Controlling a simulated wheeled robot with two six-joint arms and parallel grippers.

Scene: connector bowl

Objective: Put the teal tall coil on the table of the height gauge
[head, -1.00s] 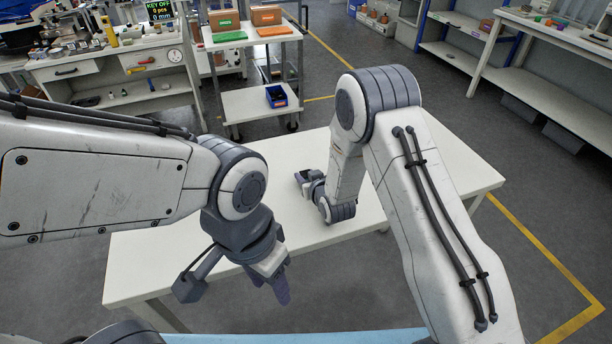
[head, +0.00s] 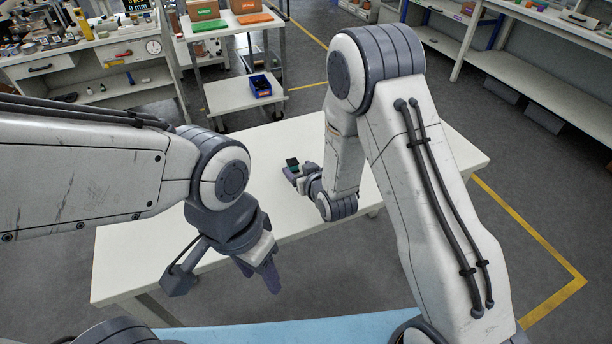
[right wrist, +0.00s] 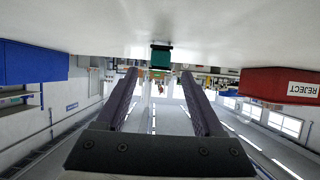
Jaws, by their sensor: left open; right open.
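The teal coil (right wrist: 161,57) stands on the white table (head: 400,190), with dark ends. In the right wrist view, which is upside down, it lies straight ahead, centred between the spread fingers of my right gripper (right wrist: 159,75) and apparently just beyond their tips. In the head view a small teal and black part of the coil (head: 293,164) shows at the tip of my right gripper (head: 293,174). My left gripper (head: 262,272) hangs open and empty near the table's front edge. I cannot make out the height gauge for certain.
A cart (head: 238,93) with boxes and a small blue bin (head: 260,85) stands behind the table. A cluttered bench (head: 95,55) is at the back left. In the right wrist view are a blue container (right wrist: 30,62) and a red REJECT bin (right wrist: 280,85). Much of the visible tabletop is bare.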

